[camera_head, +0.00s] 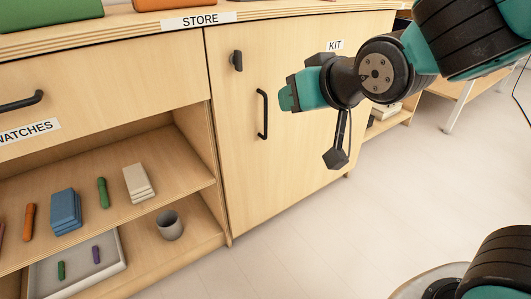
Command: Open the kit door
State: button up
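The kit door (235,165) is a light wooden cabinet door, shut flush with the cabinet front. Its handle (262,114) is a black vertical bar on the left half of the door. A small dark latch or knob (236,60) sits near the door's upper left corner. The label KIT (335,45) is at the upper right. My gripper (287,95) is in front of the door's upper right part, to the right of the handle and apart from it. Its fingers are seen from the side, so its opening is unclear. My arm hides part of the door's right side.
Left of the door, open shelves hold a blue stack (64,211), a cream stack (138,182), a grey cup (169,225) and a grey tray (38,284). A drawer (120,75) with a black handle is above them. The floor (300,240) before the door is clear.

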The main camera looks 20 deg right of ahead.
jog(key=w+d+f+t+h+b, duration=0.1)
jog(key=w+f+t+b, duration=0.15)
jog(key=f+b, duration=0.6)
jog(key=w+d+f+t+b, duration=0.2)
jog(key=f+t+b, duration=0.1)
jog(key=f+b, duration=0.55)
jog(key=t+p, duration=0.1)
jog(key=p, duration=0.4)
send_near(266, 119)
jog(key=w+p, duration=0.2)
jog(key=w, duration=0.1)
jog(key=w+p, duration=0.3)
jog(key=w, duration=0.1)
jog(key=w+a+p, duration=0.1)
jog(key=w+p, duration=0.1)
jog(key=w, duration=0.1)
jog(key=shift+w+f, duration=0.15)
jog(key=shift+w, duration=0.05)
grip_shut()
